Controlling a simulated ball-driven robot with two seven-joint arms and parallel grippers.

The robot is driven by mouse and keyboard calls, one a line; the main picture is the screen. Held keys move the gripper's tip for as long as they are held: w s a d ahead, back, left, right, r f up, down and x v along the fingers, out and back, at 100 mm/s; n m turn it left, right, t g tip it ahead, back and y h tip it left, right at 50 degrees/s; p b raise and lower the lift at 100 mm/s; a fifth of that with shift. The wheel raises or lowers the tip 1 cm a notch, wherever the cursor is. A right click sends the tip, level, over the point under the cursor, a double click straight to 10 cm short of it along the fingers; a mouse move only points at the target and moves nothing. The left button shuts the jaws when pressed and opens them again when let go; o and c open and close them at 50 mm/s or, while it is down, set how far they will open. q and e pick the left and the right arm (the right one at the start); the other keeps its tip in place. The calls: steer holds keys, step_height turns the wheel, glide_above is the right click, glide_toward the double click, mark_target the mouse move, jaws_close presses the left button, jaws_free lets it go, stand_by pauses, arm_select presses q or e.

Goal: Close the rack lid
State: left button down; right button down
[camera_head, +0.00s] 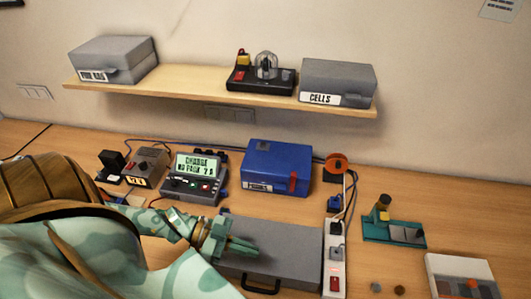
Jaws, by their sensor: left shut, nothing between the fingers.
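My left gripper (243,246) comes in from the left with its fingers shut and empty, over the left part of a flat grey case (290,255). I cannot tell whether the fingers touch it. The case has a dark handle (261,286) at its front and looks flat; its left part is hidden by my gripper and arm. No part is clearly marked as a rack, and I see no lid standing up. A blue box (280,165) with a red latch (292,184) stands behind the case and looks closed. My right gripper is not in view.
A power strip (336,259) with cables runs just right of the case. A charger with a lit screen (195,166) stands behind my left gripper. A teal stand (394,232) and a white tray (460,272) are at the right. A shelf (200,87) holds grey boxes above.

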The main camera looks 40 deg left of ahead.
arm_select(q)
steer(key=s+f+m+b, duration=0.1)
steer(key=f, duration=0.1)
steer(key=s+d+f+m+b, duration=0.1)
steer(key=f, duration=0.2)
steer(key=s+d+f+m+t+b, duration=0.1)
steer(key=f, duration=0.1)
steer(key=shift+s+f+y, duration=0.15)
steer(key=shift+s+y, duration=0.1)
steer(key=shift+y, duration=0.15)
steer(key=f+m+b, duration=0.1)
steer(key=f+b, duration=0.1)
steer(key=s+f+b, duration=0.1)
steer(key=f+b, duration=0.1)
steer(key=f, duration=0.1)
steer(key=f+m+t+b, duration=0.1)
steer(key=f+b, duration=0.1)
steer(key=f, duration=0.1)
steer(key=shift+s+d+f+m, duration=0.15)
steer(key=shift+d+f+m, duration=0.05)
steer(key=shift+d+m, duration=0.1)
steer(key=shift+f+b, duration=0.15)
steer(key=shift+b, duration=0.2)
